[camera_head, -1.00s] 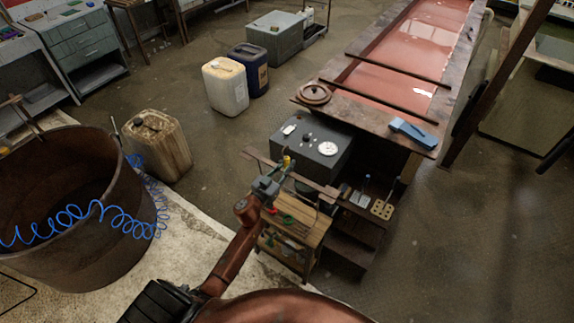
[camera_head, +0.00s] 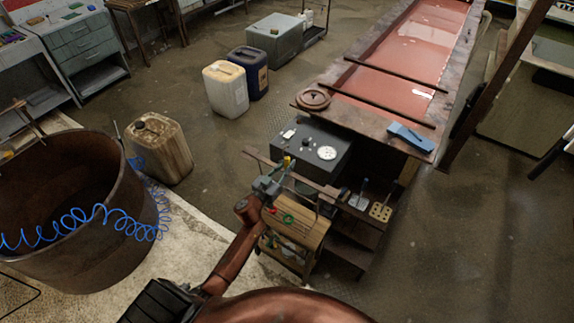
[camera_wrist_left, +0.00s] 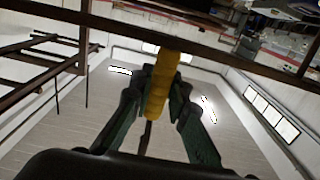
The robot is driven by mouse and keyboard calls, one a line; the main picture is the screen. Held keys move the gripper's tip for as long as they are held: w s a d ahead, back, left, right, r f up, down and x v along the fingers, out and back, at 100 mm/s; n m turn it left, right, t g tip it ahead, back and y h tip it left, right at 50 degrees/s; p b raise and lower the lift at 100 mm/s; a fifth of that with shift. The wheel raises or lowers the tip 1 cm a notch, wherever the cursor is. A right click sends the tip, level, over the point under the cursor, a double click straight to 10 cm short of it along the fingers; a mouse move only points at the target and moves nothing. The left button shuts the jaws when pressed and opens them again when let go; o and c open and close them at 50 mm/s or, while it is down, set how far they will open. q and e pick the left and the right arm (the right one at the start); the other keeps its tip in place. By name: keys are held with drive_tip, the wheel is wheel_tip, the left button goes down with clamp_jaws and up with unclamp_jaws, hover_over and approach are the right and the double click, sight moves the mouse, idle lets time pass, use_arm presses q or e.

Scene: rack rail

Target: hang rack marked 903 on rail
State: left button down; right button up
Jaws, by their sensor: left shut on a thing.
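My left gripper (camera_head: 275,182) is shut on a yellow piece, which shows as a narrow upright yellow handle (camera_wrist_left: 161,85) between the fingers in the left wrist view. I cannot tell whether this handle belongs to the rack marked 903; no number is readable. The rail (camera_head: 322,190) is a thin brown bar running behind and to the right of the gripper; a dark bar (camera_wrist_left: 105,22) also crosses above the fingers in the left wrist view. A tan holed rack (camera_head: 381,211) and a small pale-blue item (camera_head: 359,201) are near the rail's right end. My right gripper is not in view.
A wooden cart (camera_head: 305,232) with red and green items stands just below the gripper. A dark grey box (camera_head: 318,165) is behind the rail. A long red-filled tank (camera_head: 385,82) extends behind. A large rusty tub (camera_head: 70,260) with a blue coiled hose stands left.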

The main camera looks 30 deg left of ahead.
use_arm(q)
drive_tip(key=shift+r, duration=0.15)
drive_tip(key=shift+s+a+p, duration=0.15)
drive_tip(key=shift+s+p, duration=0.5)
drive_tip(key=shift+s, duration=0.95)
drive_tip(key=shift+s+a+p, duration=0.1)
drive_tip(key=shift+s+p, duration=0.55)
drive_tip(key=shift+s, duration=0.95)
drive_tip(key=shift+s+a+p, duration=0.1)
drive_tip(key=shift+s+p, duration=0.3)
drive_tip(key=shift+s, duration=0.9)
